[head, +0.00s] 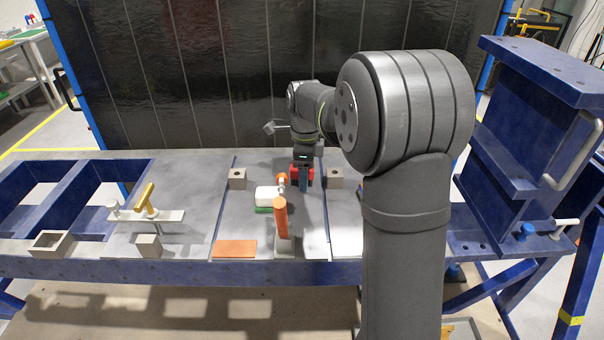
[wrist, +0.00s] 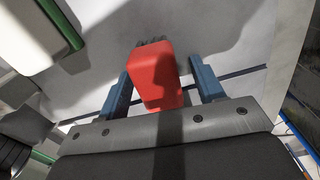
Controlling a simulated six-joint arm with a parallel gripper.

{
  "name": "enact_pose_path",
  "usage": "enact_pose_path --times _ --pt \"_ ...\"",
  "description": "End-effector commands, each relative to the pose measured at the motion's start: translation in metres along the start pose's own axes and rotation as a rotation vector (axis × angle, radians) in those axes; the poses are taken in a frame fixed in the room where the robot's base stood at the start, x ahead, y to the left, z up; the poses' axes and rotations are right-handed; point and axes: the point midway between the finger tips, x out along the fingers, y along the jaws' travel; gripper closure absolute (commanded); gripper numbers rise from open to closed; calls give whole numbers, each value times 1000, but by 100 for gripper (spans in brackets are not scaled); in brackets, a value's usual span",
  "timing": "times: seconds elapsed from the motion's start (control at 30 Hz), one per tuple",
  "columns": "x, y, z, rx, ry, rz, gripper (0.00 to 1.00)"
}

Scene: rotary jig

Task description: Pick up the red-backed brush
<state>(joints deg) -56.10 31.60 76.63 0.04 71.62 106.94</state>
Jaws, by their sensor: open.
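The red-backed brush (wrist: 155,75) is in the middle of the wrist view, with dark bristles showing at its far end. My gripper (wrist: 161,68) is open, with one blue finger on each side of the brush. A gap shows beside the right finger; the left finger is close to the brush, and I cannot tell if it touches. In the head view my gripper (head: 303,184) points down over the bench, and red of the brush (head: 308,173) shows beside a blue finger. The brush's lower side is hidden.
A white block with a green base (head: 268,197) is just left of my gripper. An upright orange handle (head: 281,219) stands in front. Grey blocks with holes stand left (head: 238,179) and right (head: 335,178). An orange plate (head: 235,249) lies near the bench's front edge.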

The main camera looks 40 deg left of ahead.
Motion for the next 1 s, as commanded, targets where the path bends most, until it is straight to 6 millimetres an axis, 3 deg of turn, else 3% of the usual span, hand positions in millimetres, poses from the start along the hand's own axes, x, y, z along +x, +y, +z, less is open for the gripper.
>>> enact_pose_path --times 0.07,0.3,0.67,0.93,1.0 --pt "0 0 0 0 0 0 42" --pt "0 0 0 0 0 0 87" --pt "-5 0 0 0 0 -1 87" --pt "-42 -1 0 0 0 -2 87" --pt "-50 3 -14 5 1 0 87"
